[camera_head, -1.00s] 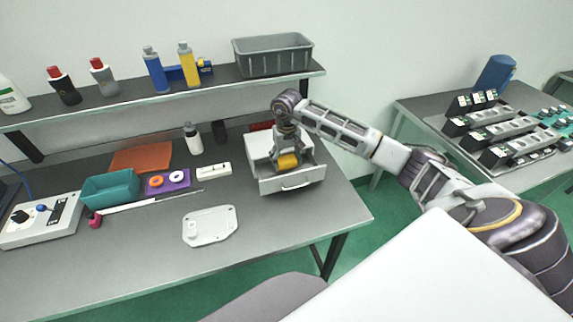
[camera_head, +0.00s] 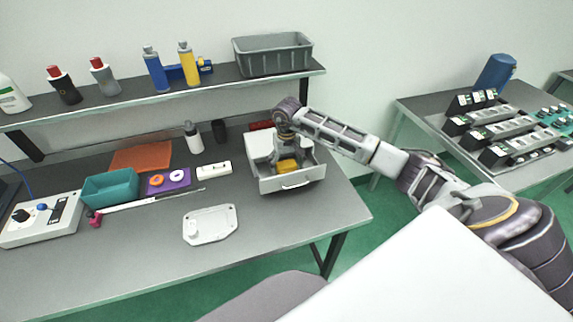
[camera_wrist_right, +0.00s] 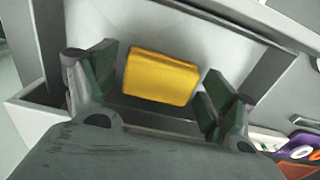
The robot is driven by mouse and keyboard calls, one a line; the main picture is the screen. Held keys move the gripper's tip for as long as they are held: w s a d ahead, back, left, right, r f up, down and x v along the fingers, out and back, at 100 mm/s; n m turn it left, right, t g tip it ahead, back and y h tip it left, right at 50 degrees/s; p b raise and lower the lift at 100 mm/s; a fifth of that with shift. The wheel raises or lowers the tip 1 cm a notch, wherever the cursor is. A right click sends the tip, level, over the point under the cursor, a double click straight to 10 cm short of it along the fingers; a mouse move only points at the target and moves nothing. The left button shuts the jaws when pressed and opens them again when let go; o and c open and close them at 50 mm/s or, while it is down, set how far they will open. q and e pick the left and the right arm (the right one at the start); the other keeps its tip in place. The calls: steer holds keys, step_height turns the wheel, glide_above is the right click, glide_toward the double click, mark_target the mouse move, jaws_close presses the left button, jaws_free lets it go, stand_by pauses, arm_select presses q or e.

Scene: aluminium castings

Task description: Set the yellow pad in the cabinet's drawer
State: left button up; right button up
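The yellow pad (camera_head: 287,166) lies inside the open drawer (camera_head: 292,183) of the white cabinet (camera_head: 262,146). In the right wrist view the pad (camera_wrist_right: 161,77) rests on the drawer's pale floor. My right gripper (camera_head: 288,152) is over the drawer. In the right wrist view its two fingers (camera_wrist_right: 158,90) are spread, one on each side of the pad, with gaps between them and the pad. My left gripper is in neither view.
A white bottle (camera_head: 193,138) and a dark cup (camera_head: 219,131) stand left of the cabinet. A grey cast plate (camera_head: 210,225) lies on the table (camera_head: 150,255) in front. A shelf (camera_head: 120,107) with bottles and a grey bin (camera_head: 273,55) runs above.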

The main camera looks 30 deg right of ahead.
mark_target(287, 164)
steer(key=shift+r, duration=0.15)
stand_by(0.3)
steer(key=shift+r, duration=0.2)
step_height(287, 164, up, 12)
steer(key=b, duration=0.2)
steer(key=shift+f, duration=0.2)
steer(key=shift+c, duration=0.4)
stand_by(1.3)
